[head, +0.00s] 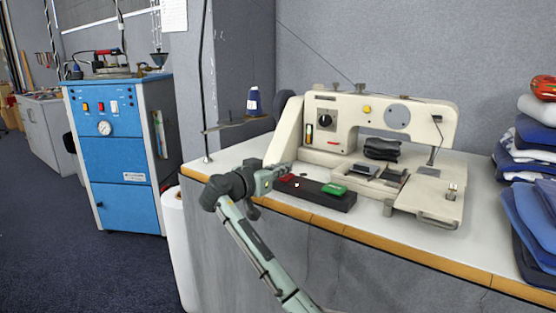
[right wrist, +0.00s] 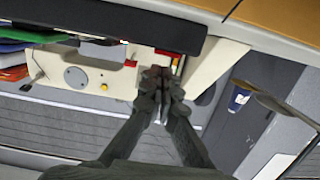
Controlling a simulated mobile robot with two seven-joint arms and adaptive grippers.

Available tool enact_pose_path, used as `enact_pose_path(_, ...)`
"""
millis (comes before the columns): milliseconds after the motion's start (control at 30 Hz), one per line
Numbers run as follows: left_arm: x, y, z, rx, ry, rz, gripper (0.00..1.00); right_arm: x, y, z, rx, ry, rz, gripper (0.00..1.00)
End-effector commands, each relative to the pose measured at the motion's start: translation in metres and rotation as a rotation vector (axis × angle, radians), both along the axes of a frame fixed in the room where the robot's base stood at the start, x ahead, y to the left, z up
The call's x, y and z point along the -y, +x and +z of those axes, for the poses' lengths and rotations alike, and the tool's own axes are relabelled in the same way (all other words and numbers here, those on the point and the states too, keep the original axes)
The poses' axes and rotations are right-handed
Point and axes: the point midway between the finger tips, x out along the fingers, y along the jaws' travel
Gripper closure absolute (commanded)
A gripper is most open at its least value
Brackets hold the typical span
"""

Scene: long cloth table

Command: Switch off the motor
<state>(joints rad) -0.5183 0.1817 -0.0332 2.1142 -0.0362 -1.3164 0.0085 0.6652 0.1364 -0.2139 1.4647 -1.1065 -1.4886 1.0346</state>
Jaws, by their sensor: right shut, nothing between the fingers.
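A long black switch box (head: 315,194) lies on the table in front of the sewing machine (head: 340,115). It has a red button (head: 287,178) at its left end and a green button (head: 334,189) towards its right. My right gripper (head: 284,169) is shut and empty, with its fingertips close to the red button. I cannot tell whether they touch it. In the right wrist view the closed fingers (right wrist: 161,74) point at the dark box (right wrist: 120,22), partly covering the machine. My left gripper is not in view.
The table's wooden front edge (head: 400,259) runs below the box. Folded blue cloths (head: 535,205) are stacked at the right. A thread spool (head: 253,100) stands behind my gripper. A blue cabinet (head: 125,160) stands at the left.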

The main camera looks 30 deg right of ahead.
Motion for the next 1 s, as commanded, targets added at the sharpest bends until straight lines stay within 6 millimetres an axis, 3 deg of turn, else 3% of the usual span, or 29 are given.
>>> enact_pose_path(167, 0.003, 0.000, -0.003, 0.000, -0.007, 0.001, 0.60, 0.001, 0.000, -0.010, -0.001, 0.000, -0.001, 1.00)
enact_pose_path(667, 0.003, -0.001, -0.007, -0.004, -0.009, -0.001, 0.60, 0.003, 0.001, -0.014, -0.025, 0.065, -0.001, 1.00)
enact_pose_path(1000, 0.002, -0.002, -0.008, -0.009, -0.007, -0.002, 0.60, 0.009, 0.002, -0.005, -0.024, 0.063, -0.001, 1.00)
